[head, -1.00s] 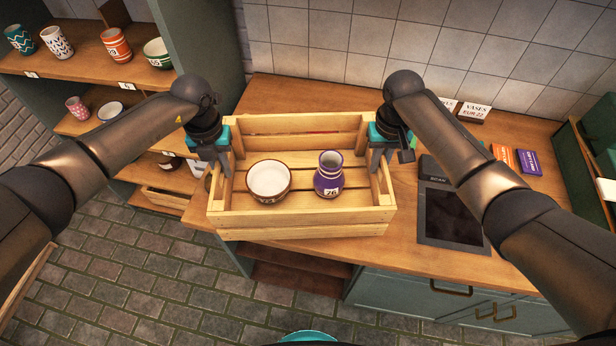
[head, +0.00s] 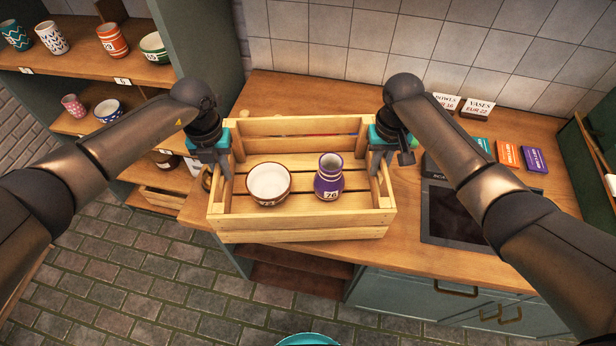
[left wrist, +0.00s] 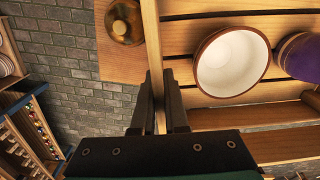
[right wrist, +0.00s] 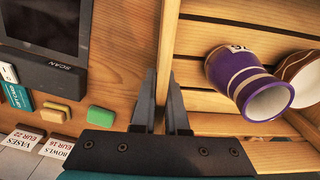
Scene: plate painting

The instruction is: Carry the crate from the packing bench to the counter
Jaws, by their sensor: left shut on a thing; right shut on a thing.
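The wooden slatted crate (head: 300,228) is in the middle of the head view, over the left part of the wooden counter (head: 420,200). I cannot tell whether it touches the counter. A white bowl with a brown rim (head: 268,184) and a purple vase (head: 328,178) marked 76 stand upright inside. My left gripper (head: 226,172) is shut on the crate's left end wall; this grip also shows in the left wrist view (left wrist: 160,105). My right gripper (head: 376,170) is shut on the right end wall, seen also in the right wrist view (right wrist: 162,105).
A dark scan pad (head: 455,215) lies right of the crate. Price signs (head: 478,108) and coloured cards (head: 508,154) stand behind it. A brass bell-like object (left wrist: 125,20) is close to the crate's left end. Shelves with cups (head: 112,40) are at left.

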